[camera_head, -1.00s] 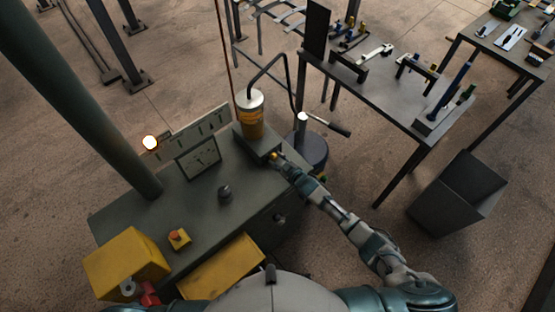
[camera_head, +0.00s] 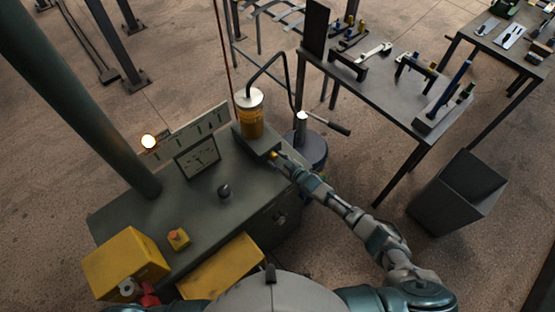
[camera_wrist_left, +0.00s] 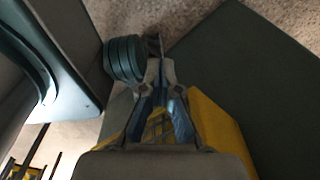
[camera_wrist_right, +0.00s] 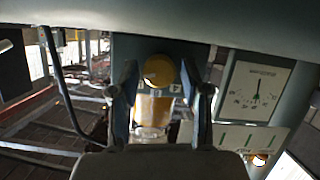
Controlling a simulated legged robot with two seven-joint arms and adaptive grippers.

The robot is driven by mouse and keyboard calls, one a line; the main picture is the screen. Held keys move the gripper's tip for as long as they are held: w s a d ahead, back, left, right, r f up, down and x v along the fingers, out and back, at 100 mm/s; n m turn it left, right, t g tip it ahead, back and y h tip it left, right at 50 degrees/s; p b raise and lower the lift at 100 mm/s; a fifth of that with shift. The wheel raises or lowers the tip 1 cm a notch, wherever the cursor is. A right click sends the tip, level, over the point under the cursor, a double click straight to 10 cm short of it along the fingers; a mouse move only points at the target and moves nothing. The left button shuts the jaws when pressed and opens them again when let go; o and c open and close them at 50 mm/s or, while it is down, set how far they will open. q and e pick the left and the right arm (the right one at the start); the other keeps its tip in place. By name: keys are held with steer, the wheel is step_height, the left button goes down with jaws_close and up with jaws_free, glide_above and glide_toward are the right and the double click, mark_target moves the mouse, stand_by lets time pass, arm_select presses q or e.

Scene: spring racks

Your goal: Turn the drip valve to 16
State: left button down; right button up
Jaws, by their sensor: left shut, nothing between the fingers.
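A round yellow knob (camera_wrist_right: 158,70), which I take for the drip valve, sits on a dark block in the right wrist view. Small pale marks show just below it, too small to read. It is a small yellow spot (camera_head: 273,155) in the head view. My right gripper (camera_wrist_right: 165,88) is open, with one finger on each side of the knob. I cannot tell whether they touch it. An amber cylinder (camera_head: 251,122) stands on the bench behind. A white needle gauge (camera_head: 198,158) also shows in the right wrist view (camera_wrist_right: 258,88). My left gripper (camera_wrist_left: 160,65) is shut and empty.
The grey bench (camera_head: 130,216) carries a black knob (camera_head: 224,191), a red-topped yellow button box (camera_head: 178,239) and a yellow box (camera_head: 126,265). A lamp (camera_head: 149,142) glows. A tool table (camera_head: 395,88) and a dark bin (camera_head: 458,195) stand to the right.

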steer(key=shift+r, duration=0.15)
steer(key=v, duration=1.2)
